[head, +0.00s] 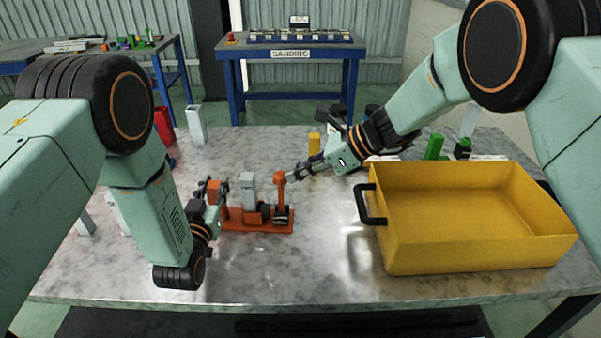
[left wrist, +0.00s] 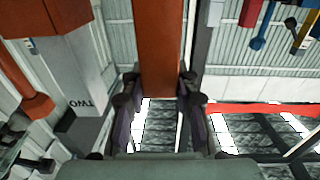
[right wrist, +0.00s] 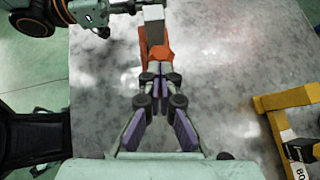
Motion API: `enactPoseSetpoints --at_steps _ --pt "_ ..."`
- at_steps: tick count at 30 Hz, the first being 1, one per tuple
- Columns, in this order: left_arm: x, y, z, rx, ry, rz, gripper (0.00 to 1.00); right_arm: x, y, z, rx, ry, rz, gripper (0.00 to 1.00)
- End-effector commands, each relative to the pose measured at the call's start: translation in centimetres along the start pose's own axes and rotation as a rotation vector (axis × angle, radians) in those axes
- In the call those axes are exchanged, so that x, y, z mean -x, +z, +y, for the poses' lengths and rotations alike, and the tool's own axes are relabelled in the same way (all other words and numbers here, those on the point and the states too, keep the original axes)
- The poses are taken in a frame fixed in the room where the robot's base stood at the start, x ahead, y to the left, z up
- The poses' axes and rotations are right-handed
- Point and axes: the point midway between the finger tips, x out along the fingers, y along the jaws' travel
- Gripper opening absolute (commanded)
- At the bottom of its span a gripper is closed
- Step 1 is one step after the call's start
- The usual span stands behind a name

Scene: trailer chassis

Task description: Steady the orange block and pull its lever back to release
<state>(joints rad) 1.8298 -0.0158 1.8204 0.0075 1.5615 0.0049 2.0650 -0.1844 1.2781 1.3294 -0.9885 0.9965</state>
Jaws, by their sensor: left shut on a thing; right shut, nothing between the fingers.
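The orange block (head: 255,225) stands on the metal table, with a grey upright piece (head: 249,188) on it. Its lever (head: 281,184) stands roughly upright at the right end, with an orange top. My left gripper (head: 212,198) is at the block's left end. In the left wrist view its fingers (left wrist: 160,85) are shut on an orange upright post (left wrist: 158,45) of the block. My right gripper (head: 291,177) is shut and empty, its tips close beside the lever's top; I cannot tell whether they touch. In the right wrist view orange (right wrist: 156,52) shows just beyond the shut fingertips (right wrist: 158,75).
A yellow bin (head: 470,245) with a black handle stands at the right of the table. A yellow block (head: 314,143) and a green block (head: 434,147) stand farther back. The table's front middle is clear. A blue workbench (head: 292,50) stands behind.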

Motion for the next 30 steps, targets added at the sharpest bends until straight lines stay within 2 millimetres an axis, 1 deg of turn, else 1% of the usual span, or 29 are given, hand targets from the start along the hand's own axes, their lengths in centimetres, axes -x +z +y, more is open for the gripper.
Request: enactPoseSetpoints --at_steps 14,19,23,25,30 --pt "0.0 0.0 0.0 -0.001 -0.001 -0.001 0.00 0.9 1.2 0.0 0.001 0.000 0.000 0.00" --pt "0.0 0.0 0.0 -0.001 -0.001 -0.001 0.00 1.6 0.9 0.0 -0.002 -0.001 -0.001 0.00" --pt "0.0 0.0 -0.1 -0.001 -0.001 -0.001 0.00 3.3 -0.3 0.0 -0.003 -0.002 -0.002 0.00" --pt "0.0 0.0 -0.1 -0.001 -0.002 -0.001 0.00 4.5 -1.1 0.0 -0.004 -0.003 -0.003 0.00" --pt "0.0 0.0 0.0 -0.001 -0.001 -0.001 0.00 8.1 -0.2 0.0 0.001 -0.004 -0.003 0.00"
